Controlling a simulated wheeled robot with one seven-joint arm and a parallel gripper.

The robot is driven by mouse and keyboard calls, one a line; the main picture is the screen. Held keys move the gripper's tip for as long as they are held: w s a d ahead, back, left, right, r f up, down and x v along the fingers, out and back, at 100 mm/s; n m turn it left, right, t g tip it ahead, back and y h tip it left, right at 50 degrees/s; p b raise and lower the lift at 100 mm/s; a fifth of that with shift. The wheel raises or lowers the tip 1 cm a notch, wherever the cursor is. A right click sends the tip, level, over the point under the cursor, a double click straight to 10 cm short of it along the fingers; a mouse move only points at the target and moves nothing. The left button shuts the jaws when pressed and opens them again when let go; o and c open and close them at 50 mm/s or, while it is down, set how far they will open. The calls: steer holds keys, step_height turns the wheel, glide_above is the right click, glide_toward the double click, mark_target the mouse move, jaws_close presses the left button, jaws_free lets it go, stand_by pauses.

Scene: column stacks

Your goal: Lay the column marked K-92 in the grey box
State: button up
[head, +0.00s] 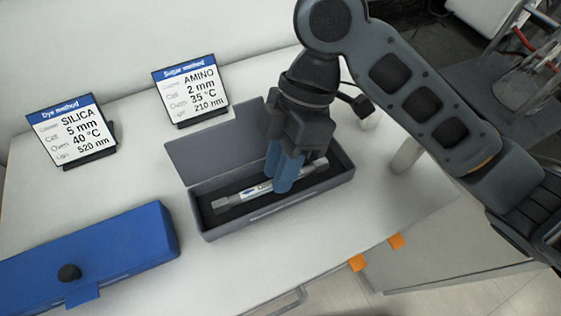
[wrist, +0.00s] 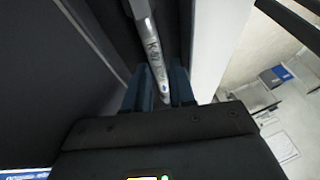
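The column (head: 257,189) is a slim silvery tube with a pale label and grey ends. It lies lengthwise inside the open grey box (head: 262,212), on the dark inside. In the wrist view the column (wrist: 152,45) carries a mark that reads like K-92. My gripper (head: 281,182) points down into the box, with its blue fingers on either side of the column and seemingly closed against it. The fingers hide part of the column in the head view. In the wrist view my gripper (wrist: 162,92) has the column between its fingertips.
The grey box's lid (head: 215,145) stands open at the back. A closed blue box (head: 110,250) with a dark knob is at the lower left. Two sign cards, Dye method (head: 75,132) and Sugar method (head: 191,90), stand behind. The white table is clear between them.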

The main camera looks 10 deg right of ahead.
steer(key=o, duration=0.4)
steer(key=shift+v, duration=3.9)
